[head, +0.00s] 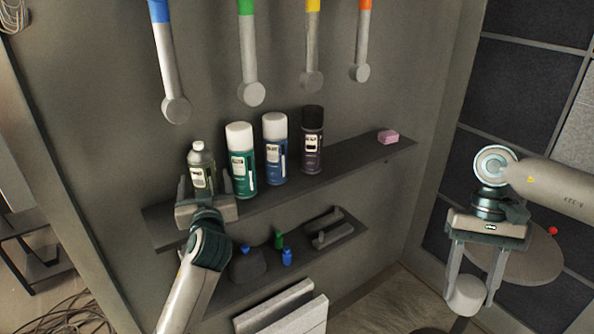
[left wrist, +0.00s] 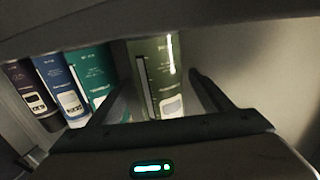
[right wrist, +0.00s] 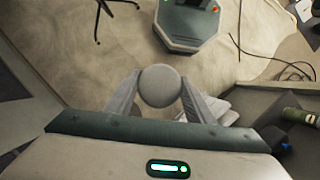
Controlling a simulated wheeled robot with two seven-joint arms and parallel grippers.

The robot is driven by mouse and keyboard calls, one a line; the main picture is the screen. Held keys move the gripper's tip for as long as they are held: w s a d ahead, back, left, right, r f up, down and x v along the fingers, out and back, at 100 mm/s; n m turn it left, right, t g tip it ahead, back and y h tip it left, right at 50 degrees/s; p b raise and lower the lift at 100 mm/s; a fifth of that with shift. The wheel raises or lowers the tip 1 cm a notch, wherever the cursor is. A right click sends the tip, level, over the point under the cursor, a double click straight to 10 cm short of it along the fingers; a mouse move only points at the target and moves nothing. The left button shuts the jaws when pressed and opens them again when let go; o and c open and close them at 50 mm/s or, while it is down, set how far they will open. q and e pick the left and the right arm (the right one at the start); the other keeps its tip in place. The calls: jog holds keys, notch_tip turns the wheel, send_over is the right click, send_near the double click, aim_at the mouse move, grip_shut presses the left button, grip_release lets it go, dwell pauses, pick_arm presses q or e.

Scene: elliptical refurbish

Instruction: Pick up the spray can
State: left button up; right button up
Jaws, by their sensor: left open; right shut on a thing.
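An olive-green bottle or can with a grey cap (head: 201,160) stands upright at the left end of the upper shelf. My left gripper (head: 204,186) is open with its fingers on either side of it. In the left wrist view the olive container (left wrist: 157,75) shows between the two fingers, and whether they touch it is unclear. To its right stand a green spray can with a white cap (head: 241,160), a blue one (head: 275,148) and a dark one with a black cap (head: 312,140). My right gripper (head: 470,290) is shut on a pale grey round-ended object (right wrist: 160,86), away from the shelf.
The upper shelf (head: 360,155) also holds a pink block (head: 388,137). The lower shelf (head: 318,254) carries small blue and green items and a dark tool. Several hammer-like tools with coloured ends hang above the cans. A round grey surface (head: 525,262) lies behind my right gripper.

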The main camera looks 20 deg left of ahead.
aim_at(198, 148)
pick_arm(q)
jog(key=shift+c, duration=0.3)
jog(key=c, duration=1.3)
jog(key=shift+r, duration=0.1)
